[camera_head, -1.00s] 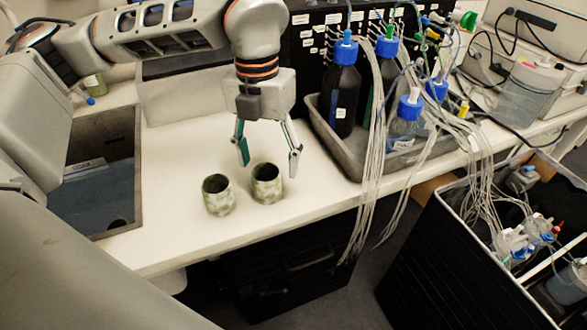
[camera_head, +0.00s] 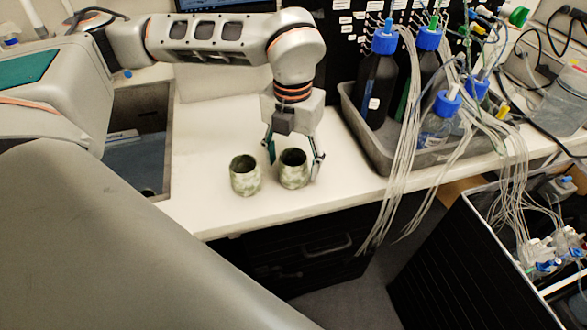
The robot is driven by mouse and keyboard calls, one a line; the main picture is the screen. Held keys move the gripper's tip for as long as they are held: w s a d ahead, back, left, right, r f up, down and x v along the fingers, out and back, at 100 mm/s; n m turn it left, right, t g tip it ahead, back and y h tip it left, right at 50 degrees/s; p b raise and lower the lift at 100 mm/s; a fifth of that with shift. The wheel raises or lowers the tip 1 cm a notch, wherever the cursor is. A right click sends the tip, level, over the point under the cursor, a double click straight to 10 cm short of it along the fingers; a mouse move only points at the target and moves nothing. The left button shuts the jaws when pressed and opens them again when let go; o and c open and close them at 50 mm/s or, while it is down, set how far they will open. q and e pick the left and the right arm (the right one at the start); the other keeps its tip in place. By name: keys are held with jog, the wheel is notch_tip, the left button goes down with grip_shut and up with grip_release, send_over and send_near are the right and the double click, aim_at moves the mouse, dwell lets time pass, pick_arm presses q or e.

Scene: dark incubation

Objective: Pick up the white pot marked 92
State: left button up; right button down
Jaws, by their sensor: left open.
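Two small open-topped pots, mottled white and green, stand upright near the front edge of the white bench. One is the left pot (camera_head: 245,177) and the other is the right pot (camera_head: 292,175). No number 92 is readable on either. My left gripper (camera_head: 295,168) is open and points down at the right pot. One finger is at its left rear and the other along its right side. I cannot tell whether the fingers touch it. The left pot stands just left of the gripper, apart from the right pot. My right gripper is not in view.
A grey tray (camera_head: 392,166) with blue-capped bottles (camera_head: 377,75) and hanging tubes (camera_head: 402,140) stands to the right. A dark sunken basin (camera_head: 138,150) lies to the left. The bench (camera_head: 205,130) behind the pots is clear.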

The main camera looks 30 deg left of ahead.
pick_arm(q)
jog(key=c, duration=1.2)
jog(key=shift+c, duration=0.2)
